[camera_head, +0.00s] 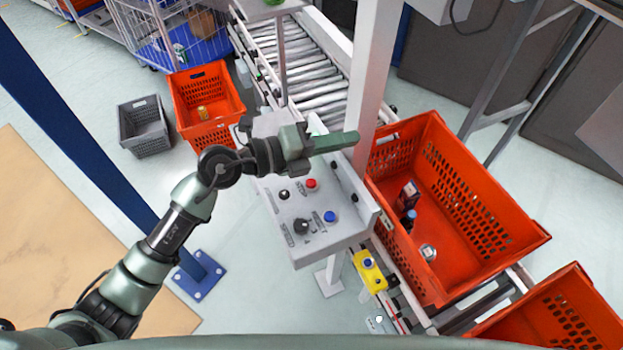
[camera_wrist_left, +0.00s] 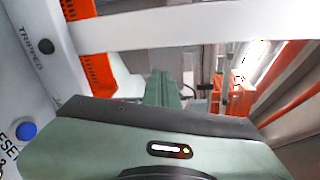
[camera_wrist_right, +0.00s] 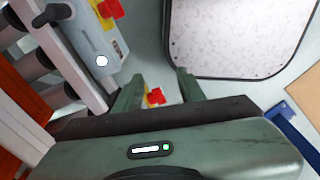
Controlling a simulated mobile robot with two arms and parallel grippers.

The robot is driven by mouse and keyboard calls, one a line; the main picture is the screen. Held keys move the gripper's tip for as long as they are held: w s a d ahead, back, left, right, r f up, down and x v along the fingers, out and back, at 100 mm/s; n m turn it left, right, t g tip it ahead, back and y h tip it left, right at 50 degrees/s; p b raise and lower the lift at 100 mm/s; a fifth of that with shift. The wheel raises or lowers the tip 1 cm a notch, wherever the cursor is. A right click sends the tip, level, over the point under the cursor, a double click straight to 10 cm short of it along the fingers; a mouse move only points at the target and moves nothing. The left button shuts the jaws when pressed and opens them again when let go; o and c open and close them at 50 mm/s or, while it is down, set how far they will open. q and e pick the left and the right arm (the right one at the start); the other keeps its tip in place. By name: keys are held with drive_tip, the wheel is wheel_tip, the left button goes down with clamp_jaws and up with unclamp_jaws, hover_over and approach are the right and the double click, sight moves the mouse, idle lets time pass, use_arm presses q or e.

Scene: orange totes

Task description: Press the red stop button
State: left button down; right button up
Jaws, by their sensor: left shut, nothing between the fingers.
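The red button (camera_head: 311,183) sits on the upper part of a grey control panel (camera_head: 290,248), with small lettering beside it. My left gripper (camera_head: 350,141) is shut and empty. Its fingers point right, above and beyond the red button in the head view, apart from it. In the left wrist view the closed fingers (camera_wrist_left: 164,85) show in front of a white beam, and the red button is not visible there. My right gripper (camera_wrist_right: 159,77) is open and empty in the right wrist view. It is out of the head view.
The panel also carries a blue button (camera_head: 330,216) and black knobs. A white post (camera_head: 377,80) rises close to my left fingertips. A large orange tote (camera_head: 520,240) stands right of the panel. A yellow box (camera_head: 375,279) sits below it. Red-and-yellow parts (camera_wrist_right: 154,97) show near my right fingers.

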use_arm(q)
wheel_tip(320, 180, down, 4)
drive_tip(key=a+r+m+g+y, duration=0.1)
drive_tip(key=a+m+y, duration=0.1)
drive_tip(key=m+y, duration=0.15)
drive_tip(key=y, duration=0.4)
hover_over(308, 185)
wheel_tip(308, 185, down, 3)
drive_tip(key=shift+a+r+n, duration=0.1)
drive_tip(key=shift+r+n, duration=0.1)
drive_tip(key=shift+n, duration=0.05)
use_arm(e)
drive_tip(key=shift+w+d+r, duration=0.15)
drive_tip(key=shift+d+r, duration=0.25)
drive_tip(key=shift+d, duration=0.25)
use_arm(q)
drive_tip(key=shift+f, duration=0.1)
use_arm(e)
drive_tip(key=shift+f, duration=0.1)
use_arm(q)
wheel_tip(308, 185, down, 9)
drive_tip(key=b, duration=0.6)
drive_tip(key=shift+r, duration=0.2)
use_arm(e)
wheel_tip(308, 185, down, 6)
drive_tip(key=shift+a, duration=0.25)
drive_tip(key=shift+d, duration=0.2)
drive_tip(key=shift+f, duration=0.1)
